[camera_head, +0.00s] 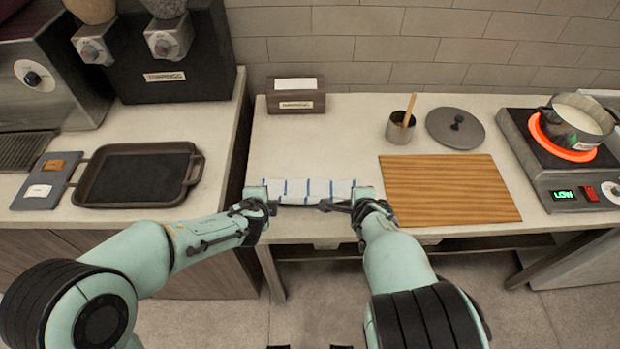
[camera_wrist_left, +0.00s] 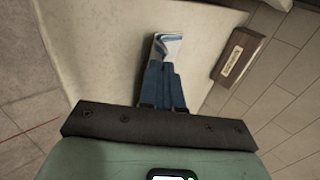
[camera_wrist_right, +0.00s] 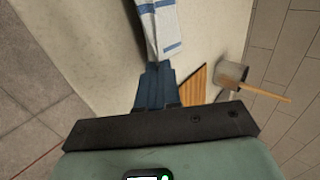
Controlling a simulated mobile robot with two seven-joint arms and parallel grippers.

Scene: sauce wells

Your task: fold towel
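The towel (camera_head: 312,190) is white with blue stripes. In the head view it shows as a narrow strip near the counter's front edge, spanning between my two grippers. My left gripper (camera_head: 262,197) is at its left end; in the left wrist view the fingers are together with the towel (camera_wrist_left: 168,46) at their tips. My right gripper (camera_head: 360,197) is at its right end; in the right wrist view its fingers are together on the towel (camera_wrist_right: 162,28). The fingers hide the gripped corners. I cannot tell how much of the towel touches the counter.
A wooden board (camera_head: 450,190) lies just right of my right gripper. A metal cup (camera_head: 400,130) with a wooden stick and a grey lid (camera_head: 455,128) stand behind. A labelled box (camera_head: 296,98) is at the back. The counter (camera_head: 340,135) behind the towel is clear.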

